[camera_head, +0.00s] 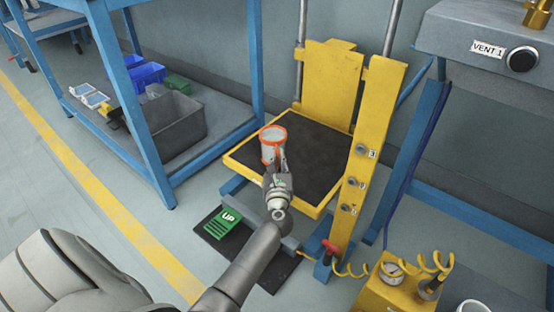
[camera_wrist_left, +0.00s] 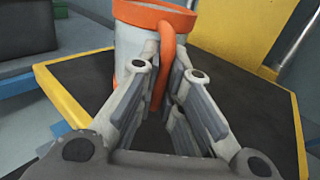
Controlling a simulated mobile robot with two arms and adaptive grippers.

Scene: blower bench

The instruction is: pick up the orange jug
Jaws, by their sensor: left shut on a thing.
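The orange jug (camera_head: 273,145) has a pale grey body with an orange rim and an orange handle. It stands upright on, or just above, the black top of the yellow lift platform (camera_head: 318,165); I cannot tell whether it touches. My left gripper (camera_head: 277,177) reaches in from the near side. In the left wrist view the jug (camera_wrist_left: 135,50) is straight ahead, and the fingers of the left gripper (camera_wrist_left: 163,90) are shut on its orange handle (camera_wrist_left: 168,62). The fingers hide part of the handle and the lower body. My right gripper is not in view.
A yellow post with numbered knobs (camera_head: 360,150) rises right of the platform. A green UP pedal (camera_head: 221,222) lies in front. A blue rack (camera_head: 160,150) with a grey bin (camera_head: 176,125) stands left. A yellow gauge box (camera_head: 390,290) with coiled hose is at the lower right.

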